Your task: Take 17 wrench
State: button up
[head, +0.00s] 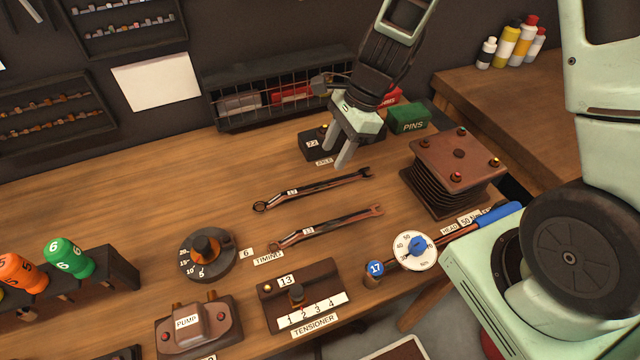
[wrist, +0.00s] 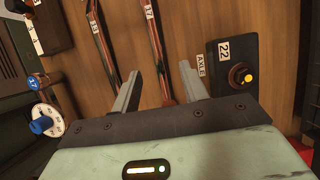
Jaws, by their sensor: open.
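The 17 wrench (head: 320,189) is a dark metal combination wrench with a white tag, lying flat on the wooden bench, ring end left and open end right. In the wrist view the 17 wrench (wrist: 157,45) runs between my fingers and its tag reads 17. The similar 13 wrench (head: 330,228) lies nearer the front, and in the wrist view (wrist: 102,40) it is left of my fingers. My gripper (head: 336,155) is open and empty, fingers pointing down, above the bench behind the 17 wrench's open end. It also shows in the wrist view (wrist: 160,72).
The axle block (head: 316,146) marked 22 stands close behind my gripper. A stacked plate block (head: 458,170) is to the right. A torque wrench (head: 455,238) with a dial and a blue 17 cap lies in front.

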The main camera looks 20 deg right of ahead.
aim_at(321, 185)
jog(key=x, duration=0.8)
jog(key=shift+s+d+f, duration=0.15)
jog(key=shift+s, duration=0.05)
grip_shut()
